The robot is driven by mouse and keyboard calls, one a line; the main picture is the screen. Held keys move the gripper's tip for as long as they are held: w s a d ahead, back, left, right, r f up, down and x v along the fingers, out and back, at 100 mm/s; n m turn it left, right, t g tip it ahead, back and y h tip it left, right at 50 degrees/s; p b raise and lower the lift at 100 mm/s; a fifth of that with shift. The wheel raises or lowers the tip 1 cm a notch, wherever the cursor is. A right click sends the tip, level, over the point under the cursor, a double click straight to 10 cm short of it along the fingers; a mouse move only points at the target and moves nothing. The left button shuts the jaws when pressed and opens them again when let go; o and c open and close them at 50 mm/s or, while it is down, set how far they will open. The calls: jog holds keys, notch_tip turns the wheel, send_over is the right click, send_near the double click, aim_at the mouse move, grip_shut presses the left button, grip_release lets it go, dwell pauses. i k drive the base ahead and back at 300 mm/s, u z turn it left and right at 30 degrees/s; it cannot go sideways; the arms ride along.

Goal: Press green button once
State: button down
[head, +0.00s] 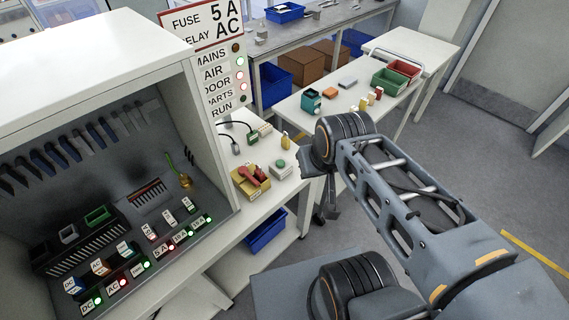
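A small pale box with a round green button (280,164) on top sits on the white side table, right of the grey cabinet. My gripper (308,160) is at the end of my arm, just to the right of the green button in the picture and apart from it. It is seen edge-on and partly hidden by my wrist, so its fingers cannot be made out clearly. Nothing is seen in it.
A yellow box with a red lever (252,180) stands left of the button, and a connector with a black cable (262,131) lies behind. The cabinet (213,120) borders the left. A farther table (290,103) holds small blocks and trays.

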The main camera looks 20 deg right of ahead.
aim_at(280, 162)
jog(key=k, duration=0.45)
jog(key=z, duration=0.8)
jog(key=i, duration=0.7)
jog(key=u, duration=2.05)
